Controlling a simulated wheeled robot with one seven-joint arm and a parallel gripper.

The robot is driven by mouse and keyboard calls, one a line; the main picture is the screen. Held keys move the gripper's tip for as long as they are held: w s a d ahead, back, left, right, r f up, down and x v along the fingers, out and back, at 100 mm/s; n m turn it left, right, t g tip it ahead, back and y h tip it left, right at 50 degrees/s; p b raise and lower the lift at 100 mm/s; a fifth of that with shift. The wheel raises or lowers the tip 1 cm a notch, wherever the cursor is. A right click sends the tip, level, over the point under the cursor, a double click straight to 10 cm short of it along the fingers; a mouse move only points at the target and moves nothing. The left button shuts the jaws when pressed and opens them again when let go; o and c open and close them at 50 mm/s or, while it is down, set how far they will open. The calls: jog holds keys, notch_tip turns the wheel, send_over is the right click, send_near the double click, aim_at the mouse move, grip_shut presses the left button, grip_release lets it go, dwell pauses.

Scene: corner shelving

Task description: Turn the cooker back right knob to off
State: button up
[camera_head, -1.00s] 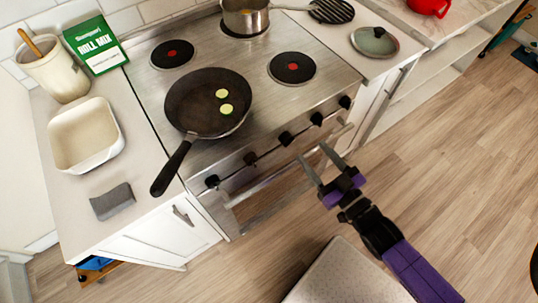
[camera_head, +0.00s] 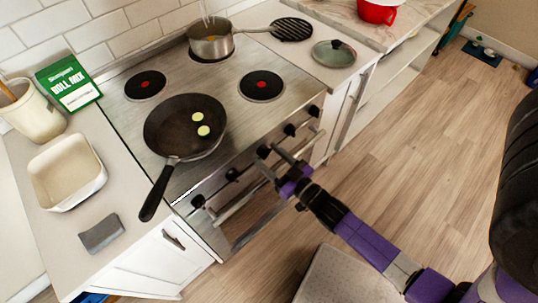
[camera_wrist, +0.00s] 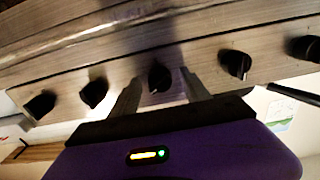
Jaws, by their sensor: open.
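The cooker (camera_head: 205,90) has a row of several black knobs on its steel front. My gripper (camera_head: 270,157) is open in front of this row, at the middle knob (camera_head: 263,152). In the wrist view the middle knob (camera_wrist: 158,76) shows between my two fingers (camera_wrist: 162,92), with a finger on either side. Whether they touch it cannot be told. Other knobs show on both sides, such as one to the right (camera_wrist: 236,64) and one to the left (camera_wrist: 94,92). No markings are readable, so which knob serves the back right plate cannot be told.
A frying pan (camera_head: 170,135) with two green slices stands on the front left plate, its handle over the counter. A steel pot (camera_head: 210,48) stands on the back right plate. The oven handle bar (camera_head: 240,200) runs below the knobs.

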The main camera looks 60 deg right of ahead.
jog(key=shift+c, duration=0.4)
grip_shut()
jog(key=shift+n, duration=0.3)
jog(key=n+b, duration=0.4)
jog(key=n, duration=0.7)
jog(key=shift+n+b, duration=0.3)
jog(key=shift+o, duration=0.4)
grip_release()
